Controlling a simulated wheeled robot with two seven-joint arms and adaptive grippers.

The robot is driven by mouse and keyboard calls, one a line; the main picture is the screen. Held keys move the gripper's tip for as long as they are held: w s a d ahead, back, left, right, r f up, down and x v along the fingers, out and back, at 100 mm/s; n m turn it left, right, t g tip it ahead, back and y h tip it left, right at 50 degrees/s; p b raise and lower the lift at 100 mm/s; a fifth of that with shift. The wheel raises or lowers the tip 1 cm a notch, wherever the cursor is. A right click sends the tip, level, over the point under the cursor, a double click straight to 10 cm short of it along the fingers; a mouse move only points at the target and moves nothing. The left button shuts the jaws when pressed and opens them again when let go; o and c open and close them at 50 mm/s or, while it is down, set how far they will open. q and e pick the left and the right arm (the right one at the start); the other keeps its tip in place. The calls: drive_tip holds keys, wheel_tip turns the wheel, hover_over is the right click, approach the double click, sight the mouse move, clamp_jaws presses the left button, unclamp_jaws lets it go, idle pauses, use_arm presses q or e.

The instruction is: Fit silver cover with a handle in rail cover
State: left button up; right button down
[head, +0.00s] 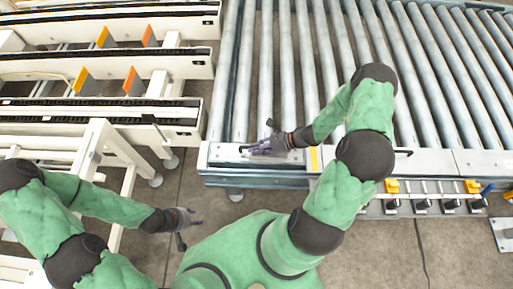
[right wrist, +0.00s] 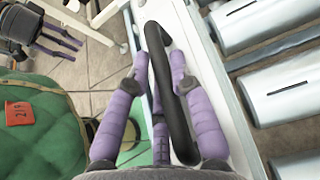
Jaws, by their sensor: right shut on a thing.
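The silver cover (head: 226,153) lies along the front rail (head: 250,172) of the roller conveyor, at its left end. I cannot tell whether it sits fully in the rail. Its black handle (right wrist: 166,85) runs lengthwise between the purple fingers of my right gripper (right wrist: 158,75). My right gripper, also in the head view (head: 262,147), is shut on this handle, just above the rail, and its hand hides part of the cover. My left gripper (head: 188,220) is open and empty, over the floor in front of the conveyor; it also shows in the right wrist view (right wrist: 62,40).
Metal rollers (head: 290,70) fill the area behind the rail. Another black handle (head: 403,152) is farther right on the rail. Yellow-tabbed fittings (head: 392,187) line the front. A white frame (head: 130,150) stands at left. The floor (head: 200,190) between is clear.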

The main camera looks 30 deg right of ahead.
drive_tip(key=c, duration=1)
unclamp_jaws()
drive_tip(key=v, duration=1.2)
